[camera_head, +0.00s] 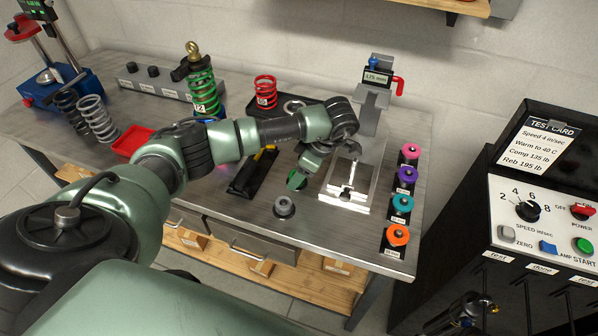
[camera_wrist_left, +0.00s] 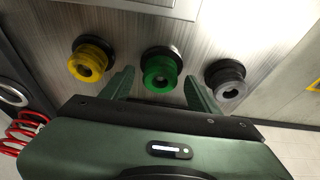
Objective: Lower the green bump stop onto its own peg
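The green bump stop (camera_wrist_left: 160,72) is a short ring with a dark hole, on a dark round base in the left wrist view. A yellow ring (camera_wrist_left: 92,60) is to its left and a grey ring (camera_wrist_left: 228,82) to its right, each on a dark base. My left gripper (camera_wrist_left: 160,88) is open, one finger on each side of the green bump stop, with small gaps visible. In the head view my left gripper (camera_head: 301,178) points down at the bench, and its fingers hide much of the green bump stop. I cannot make out a separate peg.
A bright metal plate (camera_head: 347,190) lies right of the gripper, with a gauge stand (camera_head: 372,100) behind it. Coloured ring stacks (camera_head: 397,236) line the bench's right edge. A red spring (camera_head: 265,92) stands behind my forearm. A grey ring (camera_head: 284,206) sits near the front edge.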

